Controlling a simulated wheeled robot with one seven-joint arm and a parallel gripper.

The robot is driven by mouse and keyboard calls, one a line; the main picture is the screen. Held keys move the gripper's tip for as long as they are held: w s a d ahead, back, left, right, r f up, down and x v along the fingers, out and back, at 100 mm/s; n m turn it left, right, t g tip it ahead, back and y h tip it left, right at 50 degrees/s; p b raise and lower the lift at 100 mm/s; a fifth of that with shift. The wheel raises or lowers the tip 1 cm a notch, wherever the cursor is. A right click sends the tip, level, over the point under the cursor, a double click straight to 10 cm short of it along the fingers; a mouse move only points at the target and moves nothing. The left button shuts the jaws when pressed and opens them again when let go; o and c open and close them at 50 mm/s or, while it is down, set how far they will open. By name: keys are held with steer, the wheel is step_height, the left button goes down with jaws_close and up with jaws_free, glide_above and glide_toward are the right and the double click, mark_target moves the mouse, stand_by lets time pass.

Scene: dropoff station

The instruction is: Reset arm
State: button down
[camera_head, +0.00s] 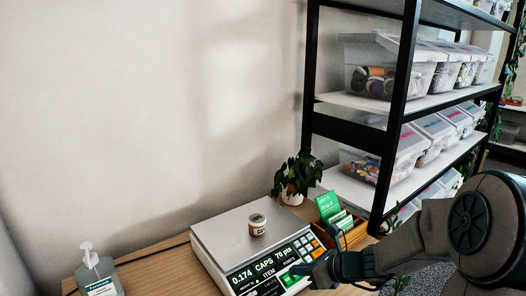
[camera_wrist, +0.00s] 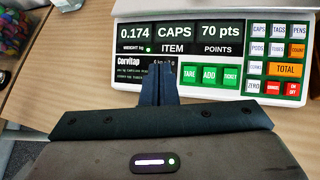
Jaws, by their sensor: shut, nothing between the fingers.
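My gripper (camera_wrist: 158,84) is shut and empty. In the wrist view its fingertips are in front of the lower edge of the scale's panel, left of the green TARE, ADD and TICKET buttons. In the head view my gripper (camera_head: 318,272) is at the scale's right front corner, with my arm reaching in from the right. I cannot tell whether the fingertips touch the panel. The scale (camera_head: 212,236) shows 0.174, CAPS and 70 pts, and its display (camera_wrist: 184,32) reads the same in the wrist view. A small lidded jar (camera_head: 257,226) stands on the scale's plate.
A wooden box with green cards (camera_head: 335,214) stands right of the scale, with a potted plant (camera_head: 294,178) behind. A pump bottle (camera_head: 98,274) stands at the left on the wooden table (camera_head: 150,264). A black-framed shelf (camera_head: 345,132) with clear bins rises at the right.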

steer(key=s+r+n+g+h+p, duration=0.2)
steer(key=s+r+n+h, duration=0.15)
steer(key=s+n, duration=0.55)
steer(key=s+r+n+g+h+p, duration=0.3)
steer(key=s+r+n, duration=0.3)
steer(key=n, duration=0.4)
steer(key=s+d+r+n+t+h+p, duration=0.1)
steer(key=s+d+r+n+h, duration=0.2)
steer(key=n, duration=0.5)
steer(key=shift+s+d+r, duration=0.4)
steer(key=shift+s+d, duration=0.5)
steer(key=shift+s, duration=0.15)
